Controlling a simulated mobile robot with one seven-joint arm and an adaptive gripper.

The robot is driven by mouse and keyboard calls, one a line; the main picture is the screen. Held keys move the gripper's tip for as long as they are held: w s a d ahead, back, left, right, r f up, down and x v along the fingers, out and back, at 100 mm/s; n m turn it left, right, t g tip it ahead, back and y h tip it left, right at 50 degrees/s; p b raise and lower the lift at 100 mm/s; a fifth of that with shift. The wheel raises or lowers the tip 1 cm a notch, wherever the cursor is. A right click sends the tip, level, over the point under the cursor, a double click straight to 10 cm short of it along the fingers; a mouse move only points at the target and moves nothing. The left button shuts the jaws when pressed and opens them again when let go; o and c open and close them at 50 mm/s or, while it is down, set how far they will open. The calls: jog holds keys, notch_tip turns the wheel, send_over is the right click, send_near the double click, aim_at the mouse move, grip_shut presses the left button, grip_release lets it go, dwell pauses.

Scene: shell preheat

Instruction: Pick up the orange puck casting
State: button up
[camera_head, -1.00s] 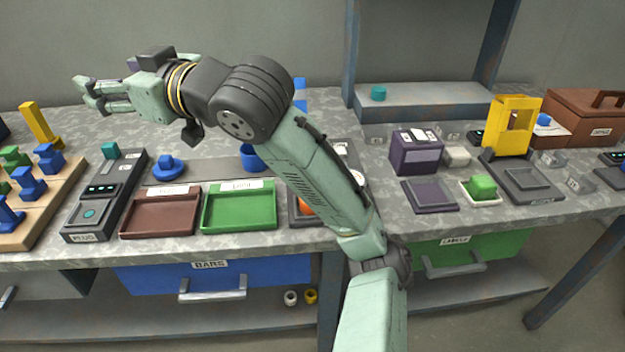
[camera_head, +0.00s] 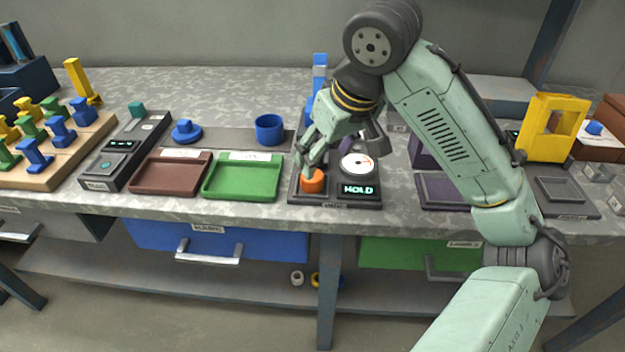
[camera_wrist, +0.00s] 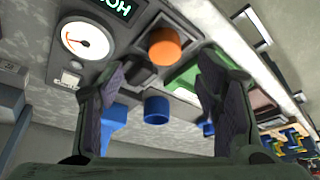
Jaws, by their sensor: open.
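The orange puck casting (camera_head: 313,181) is a short orange cylinder on a dark station beside a dial gauge (camera_head: 356,164) and a lit display reading HOLD (camera_head: 358,189). My gripper (camera_head: 306,160) is just above and behind the puck in the head view, pointing down at a tilt. In the wrist view the orange puck (camera_wrist: 164,46) shows beyond the two fingertips, roughly between their lines and not touched by them. My gripper (camera_wrist: 160,75) is open and empty, with its dark finger pads apart.
A green tray (camera_head: 242,196) and a brown tray (camera_head: 165,189) lie left of the station. A blue cup-shaped part (camera_head: 269,130) and a blue knobbed part (camera_head: 186,132) stand behind them. A tall blue part (camera_head: 319,75) stands close behind my gripper.

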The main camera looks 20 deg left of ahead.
aim_at(312, 180)
jog(key=shift+a+x, duration=0.2)
jog(key=shift+x, duration=1.5)
jog(key=shift+a+x, duration=0.15)
jog(key=shift+x, duration=1.5)
jog(key=shift+s, duration=0.2)
jog(key=shift+c, duration=0.6)
jog(key=c, duration=1.2)
